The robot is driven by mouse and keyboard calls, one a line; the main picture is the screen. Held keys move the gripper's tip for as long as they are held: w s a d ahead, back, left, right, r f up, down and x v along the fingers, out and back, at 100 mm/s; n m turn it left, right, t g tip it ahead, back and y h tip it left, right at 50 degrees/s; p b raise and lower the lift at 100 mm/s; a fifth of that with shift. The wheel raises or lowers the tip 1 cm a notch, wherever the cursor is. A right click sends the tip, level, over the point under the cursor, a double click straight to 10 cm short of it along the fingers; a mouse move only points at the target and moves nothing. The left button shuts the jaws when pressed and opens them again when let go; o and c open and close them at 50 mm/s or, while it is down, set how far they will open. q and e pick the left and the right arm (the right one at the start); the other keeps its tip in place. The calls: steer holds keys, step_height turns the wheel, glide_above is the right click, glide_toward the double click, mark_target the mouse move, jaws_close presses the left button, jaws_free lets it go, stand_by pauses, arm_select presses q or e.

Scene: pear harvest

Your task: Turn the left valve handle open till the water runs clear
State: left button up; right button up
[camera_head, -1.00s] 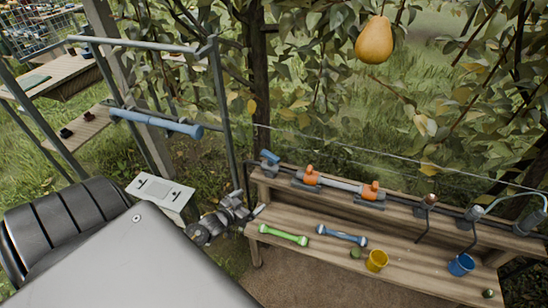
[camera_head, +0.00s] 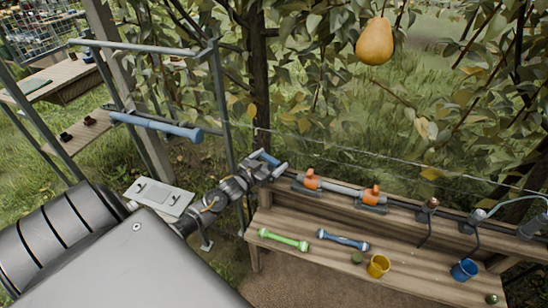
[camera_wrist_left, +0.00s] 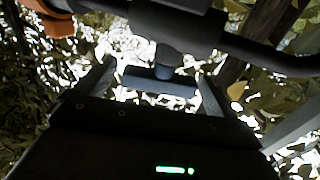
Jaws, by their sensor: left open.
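The left valve handle (camera_head: 267,157) is a small blue bar at the left end of the pipe on the bench's back shelf. My left gripper (camera_head: 273,166) is open at this handle and partly hides it. In the left wrist view the handle is a blue-grey crossbar (camera_wrist_left: 160,86) on a short stem below a dark pipe (camera_wrist_left: 178,24). It lies between the two spread fingers of my gripper (camera_wrist_left: 155,92); I cannot tell if they touch it. No running water can be made out. My right gripper is not in view.
Two orange valves (camera_head: 312,180) (camera_head: 372,195) sit along the pipe to the right. The wooden bench (camera_head: 330,265) holds a green tool (camera_head: 284,240), a blue tool (camera_head: 343,240), a yellow bucket (camera_head: 378,266) and a blue bucket (camera_head: 464,271). A pear (camera_head: 374,41) hangs above.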

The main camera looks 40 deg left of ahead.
arm_select(q)
steer(key=shift+w+d, duration=0.1)
steer(key=shift+w, duration=1.05)
steer(key=c, duration=1)
steer(key=shift+r+n+y+p, duration=0.2)
steer(key=shift+n+y+p, duration=0.35)
steer(key=shift+y, duration=0.25)
steer(key=shift+n+y+p, duration=0.3)
steer(key=shift+n+y, duration=0.15)
steer(key=shift+y, duration=0.35)
steer(key=shift+a+f+n+g+y, duration=0.1)
steer(key=shift+a+n+g+y, duration=0.15)
steer(key=shift+n+y, duration=0.6)
steer(key=shift+a+f+n+g+y, duration=0.2)
steer(key=shift+n+y, duration=0.25)
steer(key=shift+y, duration=0.7)
steer(key=shift+r, duration=0.1)
steer(key=o, duration=1)
